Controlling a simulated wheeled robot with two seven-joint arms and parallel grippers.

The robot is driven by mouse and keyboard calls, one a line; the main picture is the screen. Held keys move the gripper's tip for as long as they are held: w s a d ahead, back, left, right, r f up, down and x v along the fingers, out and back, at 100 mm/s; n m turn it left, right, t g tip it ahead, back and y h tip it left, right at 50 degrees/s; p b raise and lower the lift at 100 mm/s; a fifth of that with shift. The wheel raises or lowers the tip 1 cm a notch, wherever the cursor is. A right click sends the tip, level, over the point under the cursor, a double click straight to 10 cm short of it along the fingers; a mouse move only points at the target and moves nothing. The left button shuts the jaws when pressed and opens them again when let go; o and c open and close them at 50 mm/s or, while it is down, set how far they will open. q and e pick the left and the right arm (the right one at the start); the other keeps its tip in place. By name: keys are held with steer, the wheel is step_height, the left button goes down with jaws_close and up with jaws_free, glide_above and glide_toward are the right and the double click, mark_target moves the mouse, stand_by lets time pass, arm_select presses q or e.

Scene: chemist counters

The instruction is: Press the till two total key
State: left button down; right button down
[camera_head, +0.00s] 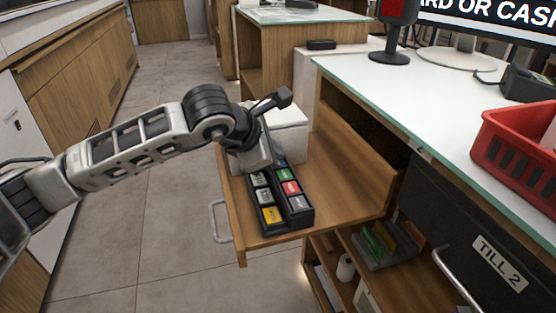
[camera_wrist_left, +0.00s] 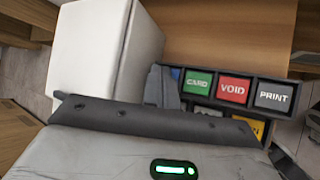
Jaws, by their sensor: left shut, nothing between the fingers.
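A black key block (camera_head: 304,218) with coloured keys lies on a pulled-out wooden drawer. It shows a green key (camera_head: 283,174), a red key (camera_head: 291,188), grey keys and a yellow key (camera_head: 271,215). In the left wrist view the green key reads CARD (camera_wrist_left: 198,83), the red key VOID (camera_wrist_left: 235,89) and a grey key PRINT (camera_wrist_left: 273,96). A blue key (camera_wrist_left: 176,74) is partly hidden behind the finger. I cannot read a total label. My left gripper (camera_head: 266,163) is shut and empty, over the block's far end; contact is unclear. My right gripper is not in view.
A white box (camera_head: 288,118) stands just behind the key block on the drawer (camera_head: 336,178). A dark till front labelled TILL 2 (camera_head: 500,262) is at the right, below a white counter (camera_head: 420,100) bearing a red basket (camera_head: 515,145). Open floor lies left of the drawer.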

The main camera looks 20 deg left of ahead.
arm_select(q)
steer(key=shift+r, duration=0.4)
steer(key=shift+r, duration=0.1)
steer(key=shift+r+p, duration=1.35)
steer(key=shift+r, duration=1.1)
